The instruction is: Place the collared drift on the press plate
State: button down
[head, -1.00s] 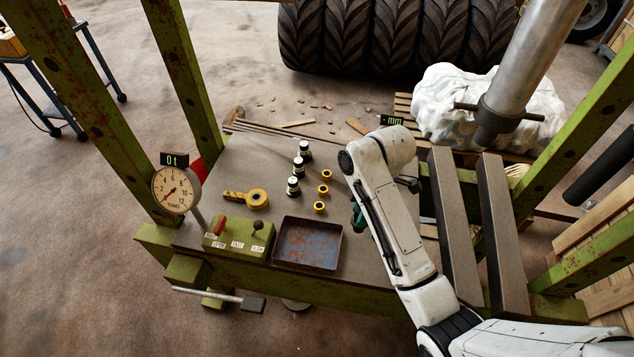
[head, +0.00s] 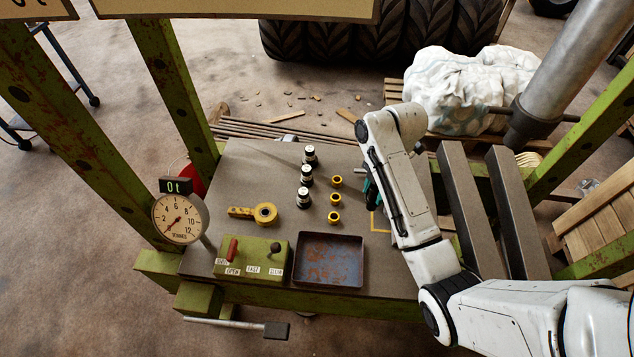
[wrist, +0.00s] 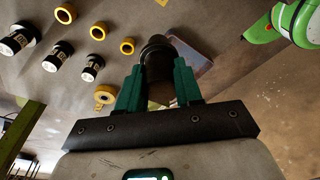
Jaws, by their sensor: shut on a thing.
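A dark, stepped cylinder, which looks like the collared drift (wrist: 157,57), is held between the green fingers of my gripper (wrist: 159,82) in the wrist view. In the head view the arm hides most of my gripper (head: 368,190), and only a bit of green finger shows above the right part of the grey bench top. A yellow painted corner (head: 374,222) shows on the bench just below it. I cannot tell for certain which surface is the press plate. Two heavy steel bars (head: 468,205) lie to the right of the arm, below the press ram (head: 560,75).
Several black-and-white cylinders (head: 304,198), yellow rings (head: 335,217) and a yellow tool (head: 264,213) stand left of my gripper. A rusty tray (head: 329,240), a green control box (head: 250,258) and a dial gauge (head: 180,218) line the front. Green frame posts (head: 170,85) rise around the bench.

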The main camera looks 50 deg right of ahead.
jog(key=shift+w+a+f+b, duration=0.35)
jog(key=shift+w+f+b, duration=0.55)
jog(key=shift+w+f, duration=1.35)
jog(key=shift+w+a+f+b, duration=0.3)
jog(key=shift+w+f+b, duration=0.55)
jog(key=shift+w+f, duration=1.4)
jog(key=shift+w+a+f+b, duration=0.35)
jog(key=shift+w+f+b, duration=0.55)
jog(key=shift+w+f, duration=1.35)
jog(key=shift+w+r, duration=0.25)
jog(key=shift+w, duration=0.1)
jog(key=shift+f, duration=0.1)
jog(key=c, duration=0.8)
grip_release()
jog(key=shift+o, duration=0.2)
